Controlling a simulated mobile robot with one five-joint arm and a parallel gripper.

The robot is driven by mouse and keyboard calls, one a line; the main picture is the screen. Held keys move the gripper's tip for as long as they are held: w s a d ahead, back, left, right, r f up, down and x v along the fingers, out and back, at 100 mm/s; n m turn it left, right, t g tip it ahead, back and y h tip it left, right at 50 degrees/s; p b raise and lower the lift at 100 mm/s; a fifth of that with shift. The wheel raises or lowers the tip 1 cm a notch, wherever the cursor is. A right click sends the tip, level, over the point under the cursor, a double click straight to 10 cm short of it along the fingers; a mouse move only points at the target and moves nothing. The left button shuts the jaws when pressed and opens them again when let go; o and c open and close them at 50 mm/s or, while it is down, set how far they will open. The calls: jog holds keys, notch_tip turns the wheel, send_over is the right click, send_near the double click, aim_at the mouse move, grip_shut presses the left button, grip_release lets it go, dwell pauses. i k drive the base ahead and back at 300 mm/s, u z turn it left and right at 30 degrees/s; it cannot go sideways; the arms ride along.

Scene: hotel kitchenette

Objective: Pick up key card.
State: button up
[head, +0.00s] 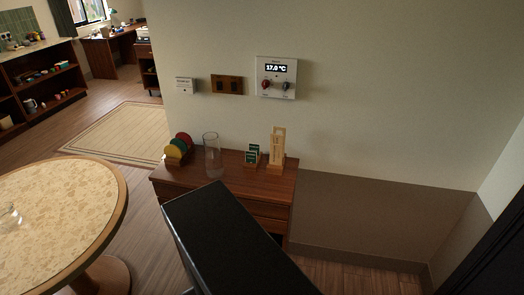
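Small green cards (252,154) with light print stand upright in a low wooden holder on the wooden cabinet (275,185) against the wall. They may be the key card, but they are too small to tell for sure. A taller pale wooden stand (278,146) is just to their right, and a clear glass vase (211,155) is to their left. My gripper is not in view. A dark part of my own body covers the front of the cabinet top.
Coloured discs (178,148) stand in a rack at the cabinet's left end. A thermostat (276,77), a wooden switch plate (227,85) and a white plate (185,85) are on the wall. A round table (60,205) stands at the left.

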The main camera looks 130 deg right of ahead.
aim_at(253, 146)
jog(key=u, duration=0.05)
jog(key=k, duration=2.4)
jog(key=z, duration=0.6)
